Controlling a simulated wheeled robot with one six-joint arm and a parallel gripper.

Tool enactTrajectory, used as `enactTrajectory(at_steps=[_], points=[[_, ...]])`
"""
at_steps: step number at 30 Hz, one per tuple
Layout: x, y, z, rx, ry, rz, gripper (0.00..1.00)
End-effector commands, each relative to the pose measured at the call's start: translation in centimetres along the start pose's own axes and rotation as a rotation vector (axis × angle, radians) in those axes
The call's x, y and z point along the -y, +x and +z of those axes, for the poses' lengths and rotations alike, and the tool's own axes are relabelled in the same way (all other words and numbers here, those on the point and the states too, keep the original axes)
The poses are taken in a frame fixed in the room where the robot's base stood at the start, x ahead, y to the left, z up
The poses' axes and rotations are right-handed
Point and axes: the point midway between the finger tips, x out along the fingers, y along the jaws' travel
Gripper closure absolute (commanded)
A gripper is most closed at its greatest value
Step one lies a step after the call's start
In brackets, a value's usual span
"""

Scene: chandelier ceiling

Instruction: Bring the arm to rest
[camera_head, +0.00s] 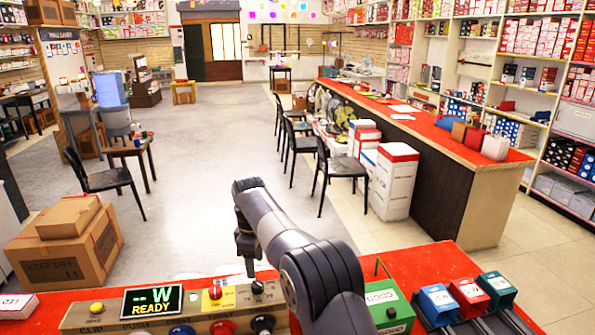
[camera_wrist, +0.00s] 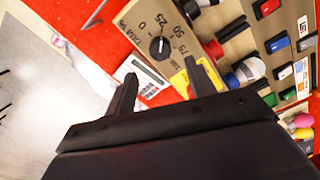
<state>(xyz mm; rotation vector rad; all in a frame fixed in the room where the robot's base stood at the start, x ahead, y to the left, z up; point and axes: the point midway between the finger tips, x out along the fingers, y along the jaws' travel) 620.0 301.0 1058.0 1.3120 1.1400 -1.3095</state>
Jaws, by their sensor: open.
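My arm reaches over the red counter (camera_head: 415,262) from the bottom of the head view, bends, and points down near a control panel (camera_head: 110,312). In the wrist view my gripper (camera_wrist: 161,85) is open, its two dark fingers apart with nothing between them. Beyond the fingertips is the panel's black dial (camera_wrist: 159,48) with a printed scale. In the head view the fingertips are too small to make out clearly.
Coloured boxes (camera_head: 468,295) stand on the counter at right. Cartons (camera_head: 68,240) sit on the floor at left. Open floor (camera_head: 210,190) lies beyond the counter.

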Motion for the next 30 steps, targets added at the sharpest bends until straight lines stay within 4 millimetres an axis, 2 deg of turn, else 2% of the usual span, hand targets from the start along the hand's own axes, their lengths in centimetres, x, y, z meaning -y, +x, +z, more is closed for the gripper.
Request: enactTrajectory(at_steps=[6, 14, 30], points=[[0.1, 4.3, 0.1, 0.004, 0.0, -0.005, 0.48], [0.1, 7.8, 0.1, 0.002, 0.0, -0.002, 0.48], [0.0, 7.8, 0.0, 0.001, 0.03, -0.001, 0.48]])
